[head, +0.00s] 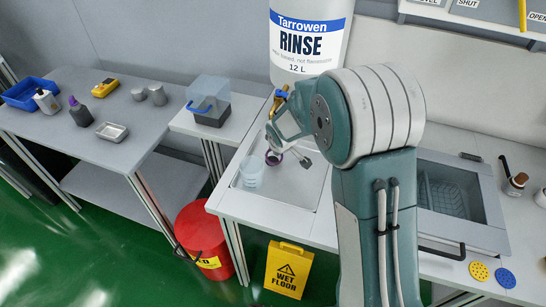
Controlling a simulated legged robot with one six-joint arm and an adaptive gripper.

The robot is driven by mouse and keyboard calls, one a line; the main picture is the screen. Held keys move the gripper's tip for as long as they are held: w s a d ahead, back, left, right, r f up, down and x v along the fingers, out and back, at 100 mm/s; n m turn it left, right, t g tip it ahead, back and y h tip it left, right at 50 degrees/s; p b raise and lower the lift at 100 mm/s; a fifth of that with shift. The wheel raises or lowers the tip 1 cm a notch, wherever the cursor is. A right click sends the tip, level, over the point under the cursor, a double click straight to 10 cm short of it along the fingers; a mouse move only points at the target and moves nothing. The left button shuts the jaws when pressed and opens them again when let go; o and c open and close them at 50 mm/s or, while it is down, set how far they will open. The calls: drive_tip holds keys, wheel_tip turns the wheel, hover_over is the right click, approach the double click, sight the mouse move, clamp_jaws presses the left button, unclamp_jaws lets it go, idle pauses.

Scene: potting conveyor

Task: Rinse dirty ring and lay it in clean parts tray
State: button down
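A small dark ring with a purple edge (273,157) shows at my gripper (289,160), over the shallow white sink (300,190). One grey fingertip points down to the right of the ring; whether the fingers grip it is too small to tell. The large white container labelled RINSE (310,45) stands behind, with a blue-handled brass tap (281,95) just above my gripper. No tray is labelled as clean parts; a small metal tray (112,132) lies on the left table, and a blue tray (30,94) is at its far left.
A clear beaker (251,172) stands in the sink, left of my gripper. A clear-lidded box (209,101) sits on the side bench. A glass-lidded unit with a basket (447,200) is at right. A red bucket (205,240) and yellow wet-floor sign (287,269) stand in front.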

drive_tip(key=shift+s+a, duration=0.15)
drive_tip(key=shift+w+d, duration=0.4)
drive_tip(key=shift+d, duration=0.05)
idle(0.5)
drive_tip(key=shift+s+a, duration=0.4)
drive_tip(key=shift+a, duration=0.05)
drive_tip(key=shift+w+d, duration=0.1)
drive_tip(key=shift+w+d, duration=0.3)
drive_tip(key=shift+d, duration=0.05)
drive_tip(key=shift+s+d, duration=2.75)
drive_tip(key=shift+s, duration=0.15)
